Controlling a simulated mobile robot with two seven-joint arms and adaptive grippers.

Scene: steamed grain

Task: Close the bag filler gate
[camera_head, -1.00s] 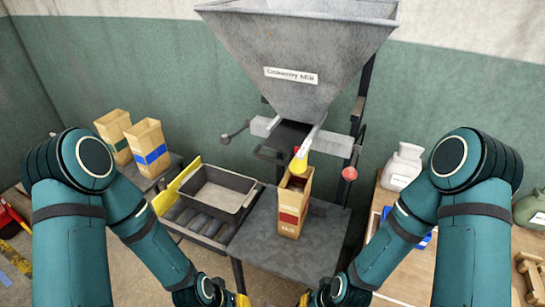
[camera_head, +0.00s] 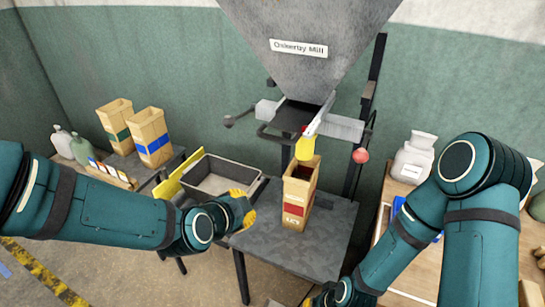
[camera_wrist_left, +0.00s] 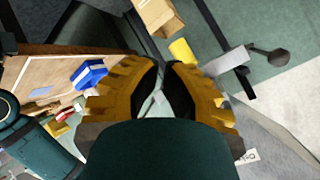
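The grey hopper (camera_head: 310,85) hangs over an open paper bag with a red label (camera_head: 297,203) on the metal stand. Under the hopper are the gate mechanism (camera_head: 300,113), a yellow spout (camera_head: 305,147) over the bag, a black knob (camera_head: 229,121) on the left and a red ball knob (camera_head: 360,155) on the right. My left gripper (camera_head: 245,209) is left of the bag, apart from it and empty. In the left wrist view its yellow fingers (camera_wrist_left: 163,72) have a gap between them; the black knob (camera_wrist_left: 268,56) shows beyond. My right gripper (camera_head: 309,301) is mostly cut off at the bottom edge.
A grey tray (camera_head: 222,179) stands on the rollers left of the stand. Two paper bags (camera_head: 152,137) are on the table further left. White jug (camera_head: 413,157) and blue item (camera_head: 402,218) are on the right bench. The space left of the spout looks free.

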